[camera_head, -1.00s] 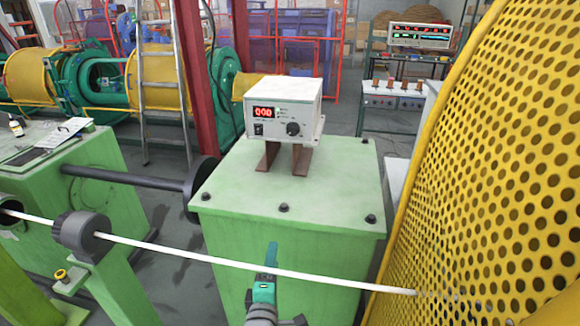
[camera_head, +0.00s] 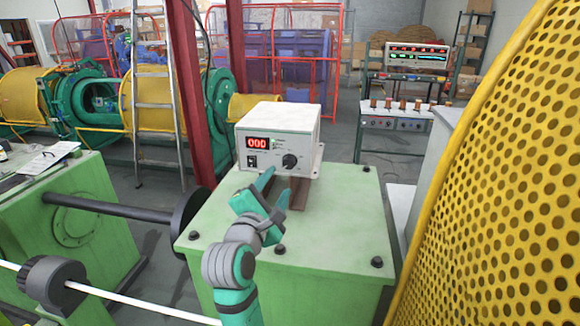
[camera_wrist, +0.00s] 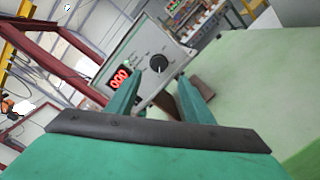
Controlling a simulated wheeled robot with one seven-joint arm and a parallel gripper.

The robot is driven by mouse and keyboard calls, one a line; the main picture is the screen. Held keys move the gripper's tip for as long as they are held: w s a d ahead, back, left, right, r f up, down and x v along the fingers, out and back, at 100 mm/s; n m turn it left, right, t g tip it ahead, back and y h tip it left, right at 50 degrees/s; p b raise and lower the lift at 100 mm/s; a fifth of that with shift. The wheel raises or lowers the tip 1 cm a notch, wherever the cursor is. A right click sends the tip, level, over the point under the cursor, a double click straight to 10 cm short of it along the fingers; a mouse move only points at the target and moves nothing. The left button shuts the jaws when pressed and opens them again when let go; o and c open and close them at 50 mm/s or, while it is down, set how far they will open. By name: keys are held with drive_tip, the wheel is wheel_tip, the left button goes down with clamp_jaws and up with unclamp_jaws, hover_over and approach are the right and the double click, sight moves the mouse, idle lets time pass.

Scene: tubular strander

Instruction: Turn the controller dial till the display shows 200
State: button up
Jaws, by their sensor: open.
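The controller (camera_head: 275,134) is a white box on brown supports on top of a green cabinet. Its red display (camera_head: 257,143) reads 000; the display also shows in the wrist view (camera_wrist: 119,78). The black dial (camera_head: 290,161) is on the right of the front face, and it also shows in the wrist view (camera_wrist: 158,64). A black switch (camera_head: 252,161) sits below the display. My gripper (camera_head: 275,185) is open and empty, just in front of and below the controller's face. In the wrist view its two fingers (camera_wrist: 164,93) point toward the panel, apart from the dial.
The green cabinet top (camera_head: 340,210) has several dark bolts and free room around the controller. A yellow perforated guard (camera_head: 500,190) rises close on the right. A white rod (camera_head: 140,306) crosses at lower left. A ladder (camera_head: 155,100) stands behind.

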sight(287, 165)
drive_tip(key=x, duration=0.9)
drive_tip(key=shift+w, duration=0.25)
drive_tip(key=shift+a, duration=0.1)
drive_tip(key=shift+w, duration=0.1)
